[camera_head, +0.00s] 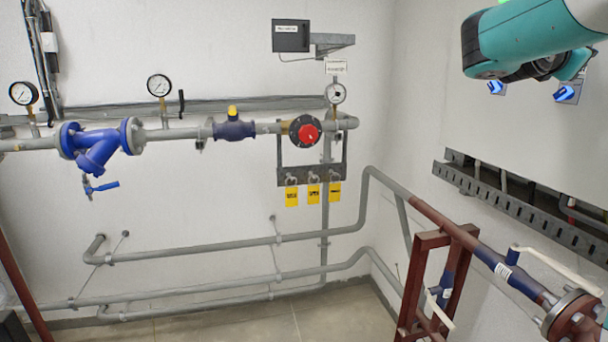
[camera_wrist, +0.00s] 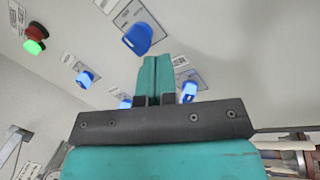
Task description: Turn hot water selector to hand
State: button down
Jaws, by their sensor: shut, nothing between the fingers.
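Several blue selector knobs sit on a pale panel. In the wrist view one large blue knob (camera_wrist: 138,40) is nearest, at the upper middle, just above and left of my fingertips. Another blue knob (camera_wrist: 85,79) is to the left. A third blue knob (camera_wrist: 188,92) is just right of my fingers, and another is partly hidden behind the gripper. The labels are too small to read, so I cannot tell which is the hot water selector. My gripper (camera_wrist: 166,62) is shut and empty, apart from the large knob. Two blue knobs (camera_head: 496,88) (camera_head: 564,94) show below my arm in the head view.
A red button (camera_wrist: 37,32) with a green lamp (camera_wrist: 34,47) is at the panel's left. A slotted cable tray (camera_head: 510,190) runs along the right wall. Below it are a brown and blue pipe and a large flange (camera_head: 572,318). Grey pipes and gauges line the back wall.

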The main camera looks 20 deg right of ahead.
jog(key=shift+s+d+p, duration=0.1)
jog(key=shift+d+p, duration=0.25)
jog(key=shift+d, duration=0.6)
jog(key=shift+r+p, duration=0.3)
jog(key=shift+p, duration=0.1)
jog(key=shift+s+a+r+p, duration=0.15)
jog(key=shift+r+p, duration=0.3)
jog(key=shift+p, duration=0.9)
jog(key=shift+s+f, duration=0.15)
jog(key=shift+f, duration=0.1)
jog(key=shift+a, duration=2.95)
jog(key=shift+f, duration=0.1)
